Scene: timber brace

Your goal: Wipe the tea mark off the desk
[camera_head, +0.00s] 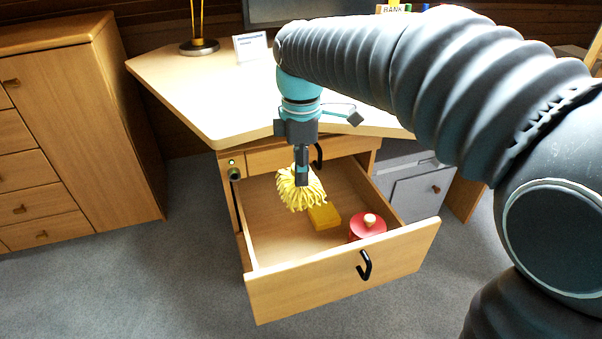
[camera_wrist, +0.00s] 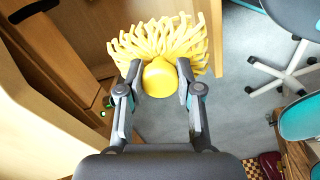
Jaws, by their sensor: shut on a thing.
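My gripper (camera_head: 302,178) is shut on a yellow, stringy mop-like duster (camera_head: 299,194), held above the left part of an open drawer. In the wrist view my two fingers (camera_wrist: 159,76) pinch its round yellow knob (camera_wrist: 160,80), with the strands (camera_wrist: 160,40) spread beyond. The desk (camera_head: 225,95) is pale wood. No tea mark shows on its visible top, and my arm hides part of that top.
A lamp base (camera_head: 199,47), a small white card (camera_head: 251,47) and a dark monitor (camera_head: 300,10) stand at the desk's back. A wooden cabinet (camera_head: 90,120) is at left. The wrist view shows a chair base (camera_wrist: 290,70). The desk's left top has free room.

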